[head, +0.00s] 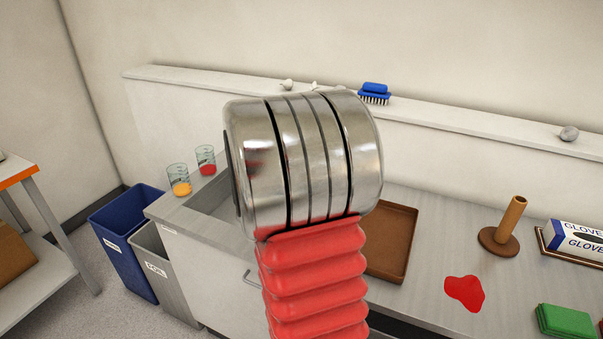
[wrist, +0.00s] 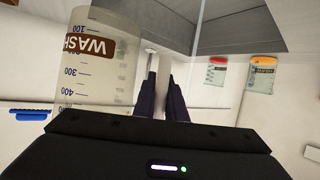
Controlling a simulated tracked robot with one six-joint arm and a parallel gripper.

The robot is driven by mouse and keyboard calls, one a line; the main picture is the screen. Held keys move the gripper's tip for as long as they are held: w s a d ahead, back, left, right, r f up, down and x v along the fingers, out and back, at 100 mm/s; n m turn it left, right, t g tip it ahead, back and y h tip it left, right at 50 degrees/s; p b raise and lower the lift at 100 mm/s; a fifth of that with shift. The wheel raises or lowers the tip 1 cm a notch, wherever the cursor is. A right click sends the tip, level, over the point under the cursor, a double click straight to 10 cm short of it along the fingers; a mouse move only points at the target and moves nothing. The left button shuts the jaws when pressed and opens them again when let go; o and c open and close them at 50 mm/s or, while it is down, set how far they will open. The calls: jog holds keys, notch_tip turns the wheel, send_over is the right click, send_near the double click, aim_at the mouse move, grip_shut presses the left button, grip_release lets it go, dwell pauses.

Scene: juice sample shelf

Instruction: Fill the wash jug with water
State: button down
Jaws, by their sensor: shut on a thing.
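The wash jug (wrist: 105,65), clear with a brown WASH label and a scale in hundreds, is left of my fingers in the wrist view, which looks upside down. My gripper (wrist: 166,85) is shut on a pale upright strip beside the jug, which looks like its handle. I cannot tell whether there is water in the jug. The grey sink basin (wrist: 215,28) lies beside it. A thin pale line crosses the basin; I cannot tell if it is water. In the head view my arm hides the jug, gripper and part of the sink (head: 211,198).
Beakers of orange (head: 180,187) and red (head: 207,168) juice stand at the counter's left end. A blue brush (head: 374,91) lies on the ledge. A brown tray (head: 392,267), red spill (head: 465,292) and wooden peg stand (head: 505,230) are to the right. Bins (head: 125,235) stand at left.

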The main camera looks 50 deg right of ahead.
jog(key=w+a+f+n+t+y, duration=0.1)
jog(key=w+a+n+y, duration=0.1)
jog(key=a, duration=1.1)
jog(key=w+a+f+n+t+y, duration=0.1)
jog(key=w+a+f+n+y, duration=0.1)
jog(key=a, duration=1.1)
jog(key=w+a+f+n+t+y, duration=0.1)
jog(key=w+a+n+y, duration=0.3)
jog(key=a, duration=1)
jog(key=shift+w+f+n+t+y, duration=0.25)
jog(key=shift+n+t+y, duration=0.35)
jog(key=shift+y, duration=0.3)
